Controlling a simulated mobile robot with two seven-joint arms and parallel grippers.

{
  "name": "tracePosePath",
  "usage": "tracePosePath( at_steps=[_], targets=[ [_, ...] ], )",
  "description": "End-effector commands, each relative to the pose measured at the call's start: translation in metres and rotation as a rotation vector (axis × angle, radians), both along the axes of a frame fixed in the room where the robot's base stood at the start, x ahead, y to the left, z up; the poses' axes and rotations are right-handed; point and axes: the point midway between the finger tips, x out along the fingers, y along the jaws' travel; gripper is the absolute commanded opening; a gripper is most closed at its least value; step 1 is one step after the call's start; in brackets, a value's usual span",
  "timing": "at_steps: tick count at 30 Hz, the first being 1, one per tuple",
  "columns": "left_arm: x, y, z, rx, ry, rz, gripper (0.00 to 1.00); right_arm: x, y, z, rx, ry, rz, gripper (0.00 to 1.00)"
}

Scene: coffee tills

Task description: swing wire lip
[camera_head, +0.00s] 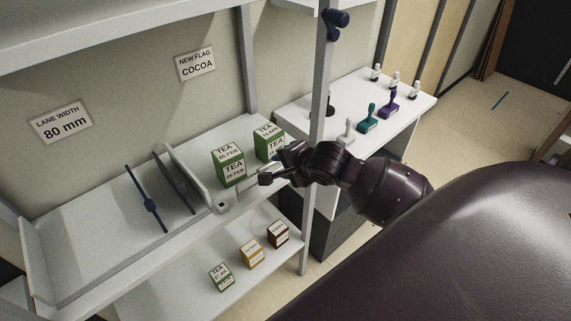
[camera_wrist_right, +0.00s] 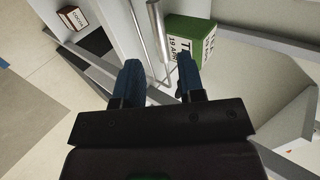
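A thin wire lip (camera_wrist_right: 139,40) shows in the right wrist view as bent wire beside a thicker grey rod (camera_wrist_right: 157,28). My right gripper (camera_wrist_right: 158,72) looks open, its two dark blue fingers apart with part of the wire between their tips. I cannot tell whether a finger touches the wire. In the head view the right gripper (camera_head: 270,176) is at the front edge of the upper shelf, before the green tea boxes (camera_head: 229,168). The wire is small there and partly hidden by the gripper. My left gripper is not in view.
A grey post (camera_head: 319,90) stands right beside my right wrist. Several small boxes (camera_head: 252,253) stand on the lower shelf. Dark divider bars (camera_head: 150,204) lie at the upper shelf's left. A side table (camera_head: 415,108) holds stamps and bottles. Signs read "LANE WIDTH 80 mm" and "NEW FLAG COCOA".

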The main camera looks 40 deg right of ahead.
Motion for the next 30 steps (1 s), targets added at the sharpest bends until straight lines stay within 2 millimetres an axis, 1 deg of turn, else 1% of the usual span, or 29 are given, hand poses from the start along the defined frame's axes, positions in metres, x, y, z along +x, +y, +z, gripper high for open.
tracePosePath(
  at_steps=[3,16,17,21,23,24,30],
  targets=[
    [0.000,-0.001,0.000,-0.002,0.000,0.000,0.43,0.012,0.001,-0.009,-0.002,0.000,0.001,0.36],
    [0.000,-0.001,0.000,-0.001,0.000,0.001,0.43,0.052,0.004,-0.041,-0.002,-0.001,0.000,0.36],
    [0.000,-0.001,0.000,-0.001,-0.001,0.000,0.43,0.052,0.004,-0.041,-0.001,-0.001,0.001,0.34],
    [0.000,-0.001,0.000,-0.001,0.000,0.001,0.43,0.051,0.004,-0.040,-0.001,-0.001,0.001,0.12],
    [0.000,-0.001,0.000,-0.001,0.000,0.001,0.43,0.051,0.004,-0.040,-0.001,-0.001,0.001,0.03],
    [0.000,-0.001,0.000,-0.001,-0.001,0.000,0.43,0.051,0.004,-0.041,-0.001,-0.001,0.001,0.00],
    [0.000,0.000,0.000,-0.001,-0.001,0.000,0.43,0.049,0.004,-0.041,0.000,0.000,0.000,0.00]
  ],
)
